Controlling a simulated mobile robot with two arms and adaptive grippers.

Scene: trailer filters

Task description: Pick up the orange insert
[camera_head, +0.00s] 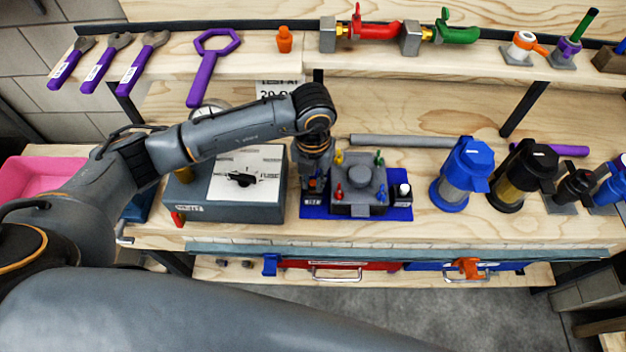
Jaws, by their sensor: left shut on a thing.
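My left gripper (313,178) points down at the left end of the blue tray (402,213) on the workbench. Its fingers are shut on a small orange piece, the orange insert (314,183), of which only a little shows between them. Whether it touches the tray below cannot be told. Beside the gripper, on the tray, stands a grey block (358,198) with several small coloured inserts, yellow, green and red, around its top. My right gripper is not in view.
A grey box (227,213) with a white top plate stands left of the tray. A blue-topped filter (463,175) and a black-topped one (524,177) stand to the right. A grey rod (400,141) lies behind. The shelf above holds purple wrenches (213,65) and valves.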

